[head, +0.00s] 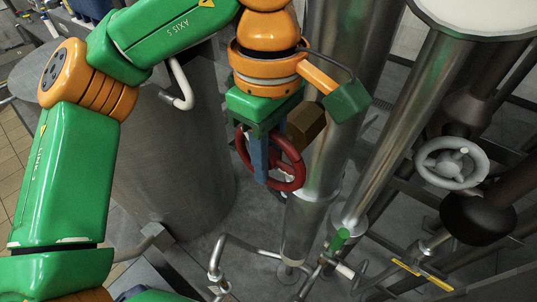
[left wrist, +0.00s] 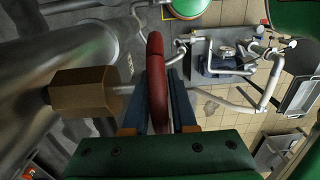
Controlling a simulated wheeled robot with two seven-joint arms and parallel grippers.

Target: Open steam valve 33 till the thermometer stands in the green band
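A red valve wheel (head: 287,175) sits on the metal pipework below my left wrist in the head view. It also shows edge-on in the left wrist view (left wrist: 156,70), with a brown block (left wrist: 85,92) on its stem side. My left gripper (head: 261,165) points down at the wheel. Its blue fingers (left wrist: 157,95) lie close along both sides of the rim and look shut on it. No valve number is legible, so I cannot tell whether this is valve 33. I cannot make out a thermometer or a green band. My right gripper is not in view.
A grey handwheel (head: 451,162) stands to the right among dark pipes. A large steel vessel (head: 175,150) is on the left, and upright steel pipes (head: 395,125) stand close to the red wheel. Thin bent piping (head: 240,242) runs low in front.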

